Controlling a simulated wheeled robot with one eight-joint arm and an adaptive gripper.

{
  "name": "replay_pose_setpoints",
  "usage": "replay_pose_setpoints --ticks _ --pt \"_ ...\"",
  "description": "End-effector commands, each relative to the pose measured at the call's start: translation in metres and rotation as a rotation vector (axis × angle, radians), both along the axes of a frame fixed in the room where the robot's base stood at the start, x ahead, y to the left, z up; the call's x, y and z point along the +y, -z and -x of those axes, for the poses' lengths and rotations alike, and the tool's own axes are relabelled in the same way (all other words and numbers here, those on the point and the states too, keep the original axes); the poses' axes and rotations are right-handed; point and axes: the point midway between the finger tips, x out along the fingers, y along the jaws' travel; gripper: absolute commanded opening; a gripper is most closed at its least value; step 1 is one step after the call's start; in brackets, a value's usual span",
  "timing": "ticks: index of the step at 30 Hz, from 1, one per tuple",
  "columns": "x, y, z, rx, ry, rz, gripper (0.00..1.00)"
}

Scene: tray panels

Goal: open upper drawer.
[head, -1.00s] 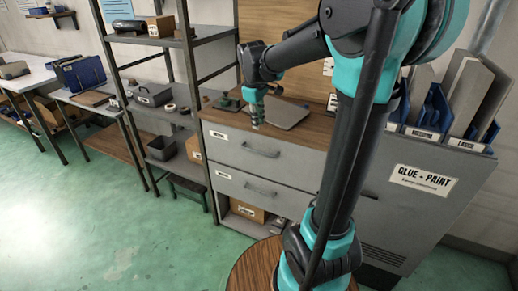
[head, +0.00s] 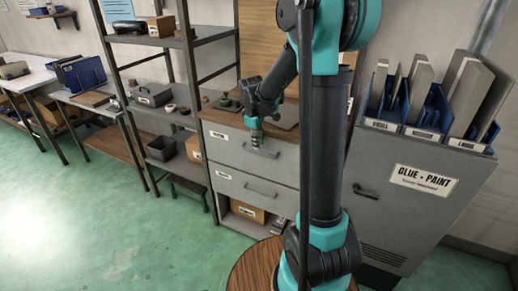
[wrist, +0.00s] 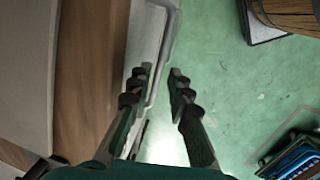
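The upper drawer (head: 228,146) is the top grey front of the cabinet under the wooden counter, and it looks shut. Its bar handle (head: 272,154) is partly hidden behind my gripper (head: 257,140) in the head view. In the wrist view my gripper (wrist: 161,72) is open, its two dark fingers apart. The pale handle (wrist: 172,40) runs down into the gap between the fingertips, near the left finger. I cannot tell whether the fingers are deep enough to straddle it. No grip on the handle shows.
A lower drawer (head: 230,182) with its own handle sits below, over an open shelf with a cardboard box (head: 247,211). The grey glue and paint cabinet (head: 400,215) stands at the right. Green floor (head: 110,225) is clear at the left.

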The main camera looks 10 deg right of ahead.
Motion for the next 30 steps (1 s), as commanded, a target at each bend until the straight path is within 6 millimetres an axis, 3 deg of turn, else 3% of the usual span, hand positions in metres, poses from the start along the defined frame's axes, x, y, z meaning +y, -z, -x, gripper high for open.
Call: replay_pose_setpoints --ticks 3,9,20,24,30 --pt "-0.002 0.018 -0.003 0.0 0.001 0.0 0.19" --pt "-0.004 0.034 -0.005 0.0 0.001 0.0 0.19" --pt "-0.004 0.037 -0.005 0.0 0.001 0.0 0.19" --pt "-0.004 0.037 -0.006 0.0 0.001 0.0 0.01" --pt "-0.004 0.037 -0.006 0.0 0.001 0.0 0.0"
